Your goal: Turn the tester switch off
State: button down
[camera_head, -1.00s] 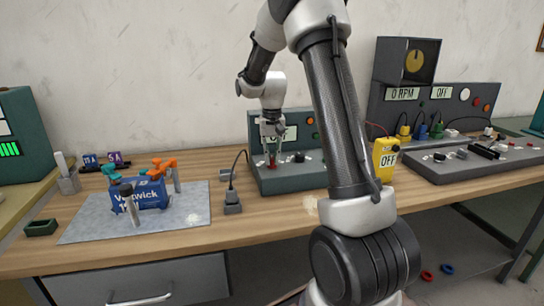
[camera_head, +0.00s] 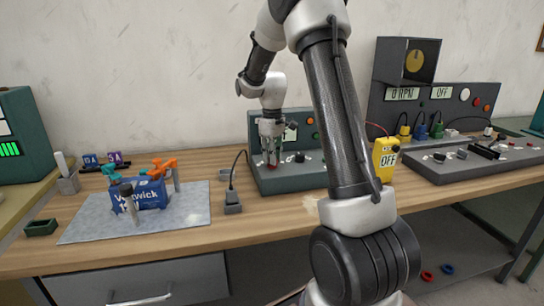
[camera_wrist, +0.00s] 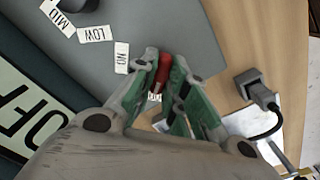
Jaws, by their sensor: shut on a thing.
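The tester (camera_head: 262,183) is a dark green-grey box with a sloping panel on the workbench, left of my upright arm link. Its red switch lever (camera_wrist: 163,72) stands between my fingertips in the wrist view, beside a white "ON" label (camera_wrist: 122,57). My gripper (camera_head: 271,155) points down onto the panel's left part and is shut on the red switch. The switch's base is partly hidden by the fingers. The tester display (camera_wrist: 28,115) shows large letters, "OF" readable, upside down in the wrist view and cut by the frame edge.
A grey mat (camera_head: 85,228) with a blue box (camera_head: 150,193) lies left.

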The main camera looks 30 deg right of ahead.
jog(key=shift+n, duration=0.7)
jog(key=c, duration=1.4)
grip_release()
jog(key=shift+c, duration=0.2)
jog(key=shift+r, duration=0.1)
notch_tip(320, 180, up, 12)
